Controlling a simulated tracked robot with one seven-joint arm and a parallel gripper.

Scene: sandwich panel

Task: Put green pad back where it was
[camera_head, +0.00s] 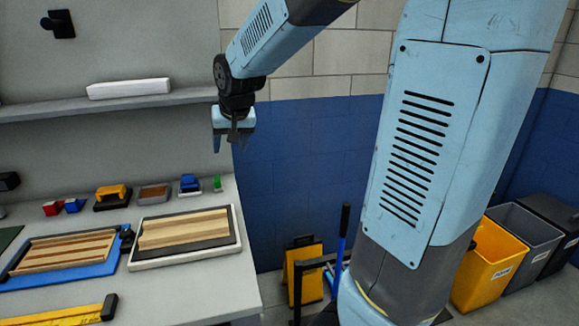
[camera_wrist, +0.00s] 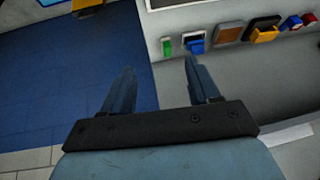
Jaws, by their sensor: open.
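A small green pad (camera_head: 218,184) stands at the back right of the grey worktop, right of a blue block. In the wrist view the green pad (camera_wrist: 167,46) shows beyond my fingertips, beside the blue block (camera_wrist: 196,43). My gripper (camera_head: 231,142) hangs above and behind the worktop's right end, fingers pointing down. In the wrist view my gripper (camera_wrist: 160,65) is open, with nothing between its fingers. It is apart from the green pad. A darker green sheet (camera_head: 8,237) shows partly at the left edge of the head view.
Beside the blue block are a brown pad (camera_head: 153,193), a yellow block (camera_head: 111,192) and small red and blue pieces. A white tray (camera_head: 184,254) and a blue tray (camera_head: 62,275) hold striped wooden boards. A shelf (camera_head: 30,112) with a white bar is above. Bins stand right.

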